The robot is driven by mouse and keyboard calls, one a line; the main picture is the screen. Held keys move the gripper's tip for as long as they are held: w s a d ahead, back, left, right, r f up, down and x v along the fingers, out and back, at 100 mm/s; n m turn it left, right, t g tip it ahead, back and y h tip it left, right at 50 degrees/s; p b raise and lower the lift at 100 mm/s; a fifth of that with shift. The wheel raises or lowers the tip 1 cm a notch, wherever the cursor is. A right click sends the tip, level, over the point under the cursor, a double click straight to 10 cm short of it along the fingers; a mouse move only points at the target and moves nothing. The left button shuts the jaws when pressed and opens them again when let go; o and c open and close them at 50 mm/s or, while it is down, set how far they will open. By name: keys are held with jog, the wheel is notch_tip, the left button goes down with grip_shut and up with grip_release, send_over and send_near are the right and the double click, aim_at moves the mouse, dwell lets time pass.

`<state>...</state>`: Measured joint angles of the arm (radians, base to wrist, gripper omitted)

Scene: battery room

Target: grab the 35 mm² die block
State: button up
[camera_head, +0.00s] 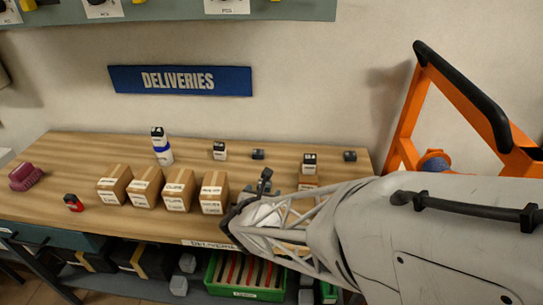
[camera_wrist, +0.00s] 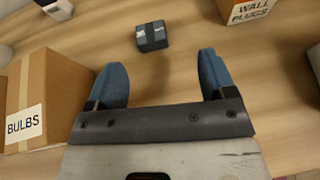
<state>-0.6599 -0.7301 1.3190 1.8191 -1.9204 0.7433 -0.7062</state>
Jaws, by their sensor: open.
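A small dark blue-grey block (camera_wrist: 152,36) with a pale marking lies on the wooden table, ahead of my gripper (camera_wrist: 161,78) in the wrist view. The marking is too small to read as a size. My gripper is open and empty, its two blue fingers apart, with the block beyond the fingertips and not touching them. In the head view, my gripper (camera_head: 265,182) is over the table. A dark block (camera_head: 258,154) lies just behind it, and a similar dark block (camera_head: 350,156) lies farther right. I cannot read which is 35 mm².
A cardboard box marked BULBS (camera_wrist: 52,100) stands close left of my gripper. A WALL PLUGS box (camera_wrist: 250,8) is at upper right. Several cardboard boxes (camera_head: 178,190) line the table's front. A white-and-black item (camera_head: 220,150) stands left of the nearer block.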

jog(key=shift+s+a+f+n+y, duration=0.1)
jog(key=shift+a+f+n+y, duration=0.2)
jog(key=shift+a+f+n, duration=0.3)
jog(key=shift+r, duration=0.1)
jog(key=shift+x, duration=1.3)
jog(key=shift+x, duration=2.6)
jog(key=c, duration=1.2)
jog(key=shift+r, duration=0.1)
